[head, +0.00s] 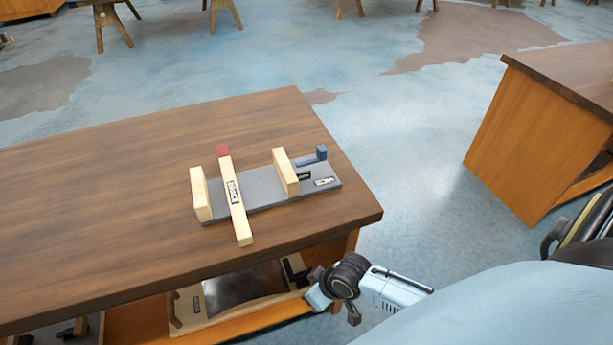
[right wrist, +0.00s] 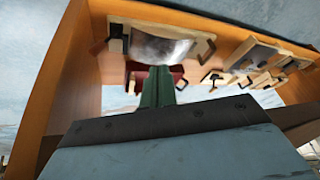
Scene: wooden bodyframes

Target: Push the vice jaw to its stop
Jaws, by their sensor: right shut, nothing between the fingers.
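The vice stands on the wooden table, with a grey base (head: 262,192) lying flat. A pale wooden jaw (head: 200,195) stands upright at its left end. Another upright wooden jaw (head: 285,172) stands nearer the right end, with a blue handle-like part (head: 316,157) beyond it. A long pale bar (head: 236,203) with a red end and a printed label lies across the base between the jaws, with a gap to the right jaw. My right gripper (right wrist: 157,88) is shut and empty, its green fingers together. My right arm is below the table's front right corner, apart from the vice.
The table top (head: 100,190) is clear left of the vice. Below it, a shelf (head: 250,320) holds several wooden-framed items, also seen in the right wrist view. Another table (head: 550,110) stands at the right, with open floor between.

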